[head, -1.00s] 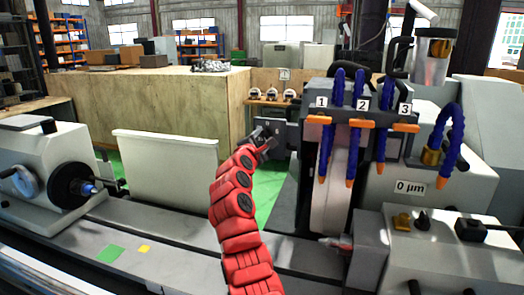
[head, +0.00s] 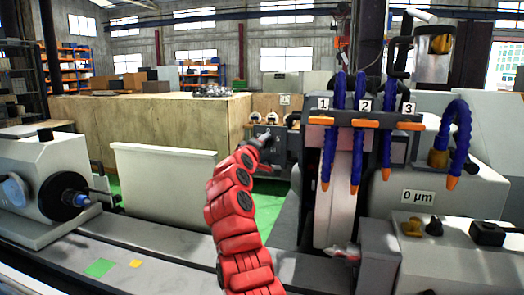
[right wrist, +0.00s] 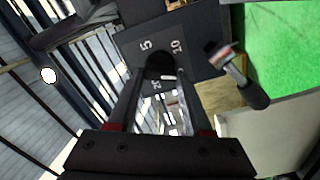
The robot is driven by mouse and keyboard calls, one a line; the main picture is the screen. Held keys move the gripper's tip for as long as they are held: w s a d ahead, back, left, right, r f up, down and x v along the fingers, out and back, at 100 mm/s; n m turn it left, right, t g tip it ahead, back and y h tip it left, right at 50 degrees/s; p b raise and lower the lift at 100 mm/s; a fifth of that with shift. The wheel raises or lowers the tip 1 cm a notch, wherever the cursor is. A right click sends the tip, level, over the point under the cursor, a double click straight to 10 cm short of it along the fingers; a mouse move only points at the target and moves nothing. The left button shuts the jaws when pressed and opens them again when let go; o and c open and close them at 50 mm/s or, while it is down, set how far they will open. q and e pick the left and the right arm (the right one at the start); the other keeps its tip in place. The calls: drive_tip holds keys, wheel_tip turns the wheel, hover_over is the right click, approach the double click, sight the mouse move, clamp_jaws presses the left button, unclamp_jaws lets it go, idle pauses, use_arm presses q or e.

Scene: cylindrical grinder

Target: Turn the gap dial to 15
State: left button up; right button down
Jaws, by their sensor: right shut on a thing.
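In the right wrist view the gap dial (right wrist: 160,66) is a dark round knob on a dark plate (right wrist: 205,48) with white numbers. I read 5 and 10 on the plate, and a smaller number beside the dial that I cannot read surely. My right gripper (right wrist: 158,76) is shut on the dial, one finger on each side. The dial's pointer cannot be made out. In the head view my red right arm reaches up to my right gripper (head: 264,140) at the machine's back, where the dial is too small to make out. My left gripper is in neither current view.
A lever with a black grip (right wrist: 254,94) stands right of the dial in the right wrist view. Blue coolant hoses (head: 362,100) hang over the grinding wheel (head: 336,190), right of my arm. A white panel (head: 165,172) stands to the left. Green floor (head: 270,188) shows behind.

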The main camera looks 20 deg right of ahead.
drive_tip(key=shift+f+m, duration=0.1)
drive_tip(key=shift+m, duration=1.8)
drive_tip(key=shift+c, duration=1.5)
unclamp_jaws()
drive_tip(key=shift+s+b, duration=0.1)
drive_tip(key=shift+b, duration=0.2)
drive_tip(key=b+v, duration=0.3)
drive_tip(key=v, duration=1.4)
drive_tip(key=shift+s+a, duration=0.1)
